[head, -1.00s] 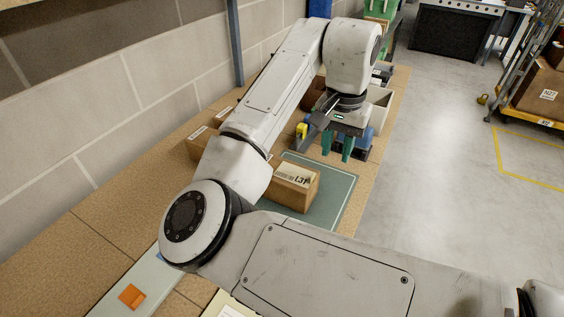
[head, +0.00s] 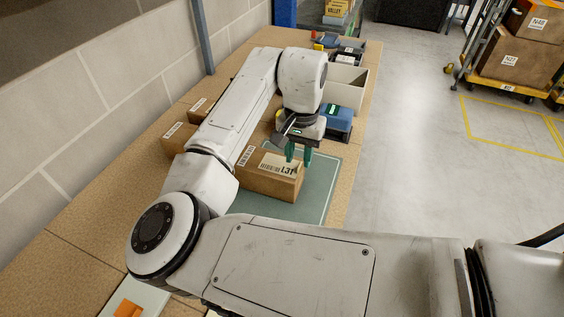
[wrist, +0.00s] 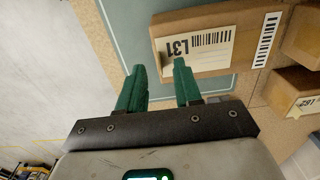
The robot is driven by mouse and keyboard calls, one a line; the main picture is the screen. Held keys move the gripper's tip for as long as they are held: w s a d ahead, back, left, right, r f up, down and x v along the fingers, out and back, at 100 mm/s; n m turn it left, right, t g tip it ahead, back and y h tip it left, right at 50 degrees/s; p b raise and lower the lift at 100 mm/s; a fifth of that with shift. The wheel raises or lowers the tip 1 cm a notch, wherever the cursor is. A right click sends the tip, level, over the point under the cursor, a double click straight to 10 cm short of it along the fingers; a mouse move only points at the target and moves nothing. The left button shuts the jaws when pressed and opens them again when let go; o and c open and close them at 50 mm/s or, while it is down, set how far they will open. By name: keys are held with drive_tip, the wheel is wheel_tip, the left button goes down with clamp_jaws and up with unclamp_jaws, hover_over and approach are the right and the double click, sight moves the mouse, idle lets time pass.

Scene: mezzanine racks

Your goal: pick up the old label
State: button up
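The old label, white with a barcode and "L31", lies on top of a brown cardboard box; it shows in the head view (head: 277,167) and the wrist view (wrist: 206,46). One corner looks lifted in the wrist view. The box (head: 268,187) stands on a grey-green mat (head: 320,190) and carries another barcode label near its other end. My gripper (head: 298,156) has two green fingers, apart with nothing between them. It is above the box's far right end. In the wrist view the fingertips (wrist: 158,67) are beside the label's near edge; I cannot tell whether they touch it.
Smaller labelled boxes (head: 178,138) stand by the block wall on the left. A blue device (head: 338,118) and a pale open bin (head: 345,88) stand beyond my gripper. An orange block (head: 128,309) lies at the near left.

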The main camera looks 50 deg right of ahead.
drive_tip(key=shift+f, duration=1.3)
drive_tip(key=shift+c, duration=0.4)
clamp_jaws()
